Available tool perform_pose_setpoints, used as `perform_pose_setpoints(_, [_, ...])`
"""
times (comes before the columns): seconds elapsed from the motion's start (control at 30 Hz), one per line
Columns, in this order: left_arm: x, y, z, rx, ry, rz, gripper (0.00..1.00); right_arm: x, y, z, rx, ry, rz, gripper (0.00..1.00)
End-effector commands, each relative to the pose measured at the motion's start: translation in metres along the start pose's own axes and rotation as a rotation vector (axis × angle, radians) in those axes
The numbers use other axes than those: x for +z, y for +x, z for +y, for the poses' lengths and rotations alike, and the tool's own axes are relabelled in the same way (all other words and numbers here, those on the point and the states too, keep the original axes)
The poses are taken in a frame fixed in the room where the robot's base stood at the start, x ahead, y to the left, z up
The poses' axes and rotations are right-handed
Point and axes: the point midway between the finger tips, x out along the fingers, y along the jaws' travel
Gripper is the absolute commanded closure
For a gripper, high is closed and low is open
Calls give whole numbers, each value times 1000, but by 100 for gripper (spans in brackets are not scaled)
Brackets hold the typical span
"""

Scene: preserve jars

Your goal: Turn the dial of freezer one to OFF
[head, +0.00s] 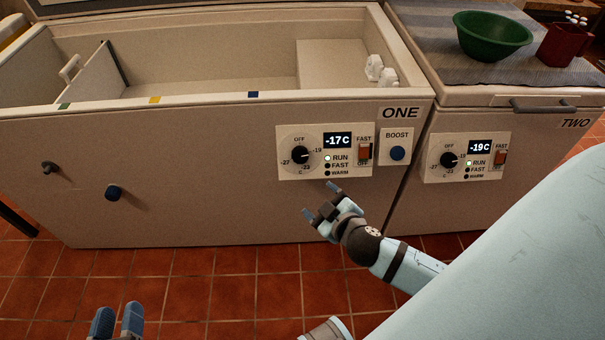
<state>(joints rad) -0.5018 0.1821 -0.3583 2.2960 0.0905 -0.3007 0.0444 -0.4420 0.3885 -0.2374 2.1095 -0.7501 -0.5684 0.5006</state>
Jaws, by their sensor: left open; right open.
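The dial (300,155) of freezer one is a black knob on a pale round scale, with OFF at the top and -19, -23 and -27 around it. Its pointer is too small to read surely. The panel's display (338,140) reads -17C and the RUN lamp (327,158) is lit. My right gripper (321,201) is open and empty, below the panel and apart from the dial. My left gripper (118,321) is open at the bottom left edge, far from the dial; only its fingers show.
Freezer one (180,190) stands open, with a red switch (364,152) and a BOOST button (397,153) right of the dial. Freezer two (400,210) has a similar panel (468,158); a green bowl (492,36) and red pot (563,45) stand on top. A knob (114,193) protrudes at left.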

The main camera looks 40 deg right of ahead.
Motion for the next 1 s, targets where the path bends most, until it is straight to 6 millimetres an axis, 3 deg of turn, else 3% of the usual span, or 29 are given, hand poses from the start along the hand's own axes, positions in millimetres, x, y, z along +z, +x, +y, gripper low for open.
perform_pose_setpoints(0.03, [26,4,0,18,-5,35,57,25,16,-8,38,-26,28,22])
perform_pose_setpoints(0.27, [38,4,10,80,-35,148,57,42,40,3,184,-93,132,22])
perform_pose_setpoints(0.67, [35,1,16,110,-50,193,57,36,59,17,254,-120,192,22])
perform_pose_setpoints(1.0, [46,4,15,113,-50,160,57,24,122,32,254,-121,191,22])
